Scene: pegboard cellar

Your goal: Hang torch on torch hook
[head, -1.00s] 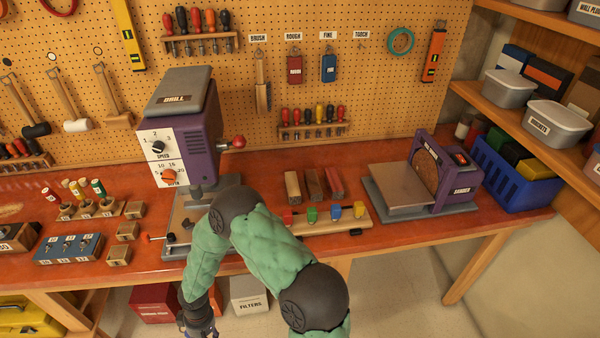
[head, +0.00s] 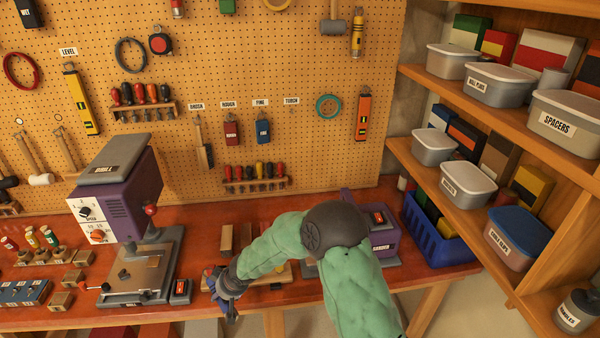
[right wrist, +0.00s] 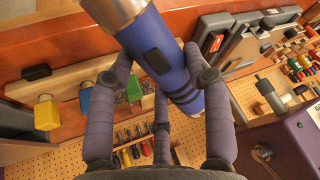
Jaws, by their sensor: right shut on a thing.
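The torch (right wrist: 160,50) is a blue cylinder with a pale metal end and a dark switch patch. In the right wrist view it lies between the fingers of my right gripper (right wrist: 157,85), which is shut on it. In the head view my right gripper (head: 222,295) is low, at the front edge of the bench, and mostly hides the torch. The white TORCH label (head: 291,101) is on the pegboard, right of the FINE label. The hook under it is too small to make out, and nothing hangs there. My left gripper is out of view.
A blue block (head: 263,131) and a red block (head: 231,132) hang left of the TORCH label, a teal ring (head: 327,106) to its right. A screwdriver rack (head: 255,183) is below. The purple drill (head: 120,190) stands left; my arm partly covers the sander (head: 380,240).

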